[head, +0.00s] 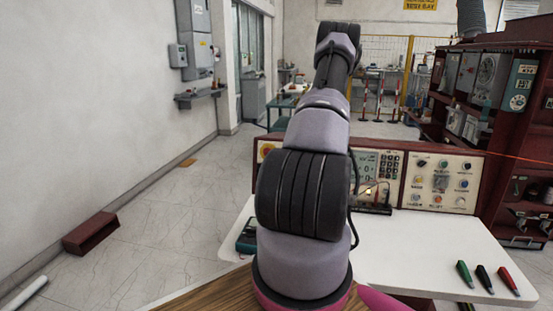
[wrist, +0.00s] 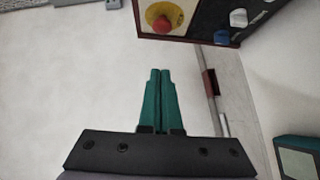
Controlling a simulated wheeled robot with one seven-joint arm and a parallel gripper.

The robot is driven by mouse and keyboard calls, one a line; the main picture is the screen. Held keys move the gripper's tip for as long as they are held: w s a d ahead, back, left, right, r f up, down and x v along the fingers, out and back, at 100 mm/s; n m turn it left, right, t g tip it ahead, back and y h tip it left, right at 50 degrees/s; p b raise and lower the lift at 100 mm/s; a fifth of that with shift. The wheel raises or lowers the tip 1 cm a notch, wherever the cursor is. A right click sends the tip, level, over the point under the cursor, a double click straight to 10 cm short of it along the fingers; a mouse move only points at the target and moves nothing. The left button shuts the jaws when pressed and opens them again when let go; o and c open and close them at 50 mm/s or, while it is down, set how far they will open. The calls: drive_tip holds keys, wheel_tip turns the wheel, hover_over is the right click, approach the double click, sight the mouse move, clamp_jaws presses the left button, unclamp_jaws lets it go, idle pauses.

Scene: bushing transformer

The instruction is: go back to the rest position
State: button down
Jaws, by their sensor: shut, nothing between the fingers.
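My gripper (wrist: 160,74) shows in the wrist view with its two green fingers together and nothing between them. It hangs in free air, apart from everything around it. In the head view my arm rises up the middle of the picture and reaches away from me; the gripper itself is hidden there.
A control panel (head: 440,183) with knobs stands at the back of the white table (head: 415,240). Its red knob (wrist: 162,23) is beyond the fingers. Green (head: 465,273), black (head: 485,279) and red markers (head: 508,281) lie at the right. A meter (head: 246,236) is left of my arm.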

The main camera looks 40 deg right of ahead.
idle(0.5)
drive_tip(key=w+a+r+n+g+y, duration=0.25)
drive_tip(key=a+r+n+y, duration=0.55)
drive_tip(key=a+r+n, duration=0.6)
drive_tip(key=s+a+r+n+g+y, duration=0.1)
drive_tip(key=s+a+r+n+g, duration=0.1)
drive_tip(key=a+r+n, duration=0.4)
drive_tip(key=s+a+r+n+g+y, duration=0.2)
drive_tip(key=s+a+n+g, duration=0.15)
drive_tip(key=a, duration=0.55)
drive_tip(key=s+a+r+n+g+h, duration=0.2)
drive_tip(key=s+a+r+n, duration=0.25)
drive_tip(key=s+n, duration=0.45)
drive_tip(key=s+a+r+n+g+h, duration=0.25)
drive_tip(key=s+a+n, duration=0.35)
drive_tip(key=n, duration=0.4)
drive_tip(key=s+d+r+n+t+h, duration=0.3)
drive_tip(key=s+r+n+h, duration=0.1)
drive_tip(key=s+n, duration=0.4)
drive_tip(key=shift+r+n+t, duration=0.35)
drive_tip(key=shift+n, duration=0.5)
drive_tip(key=shift+d, duration=0.1)
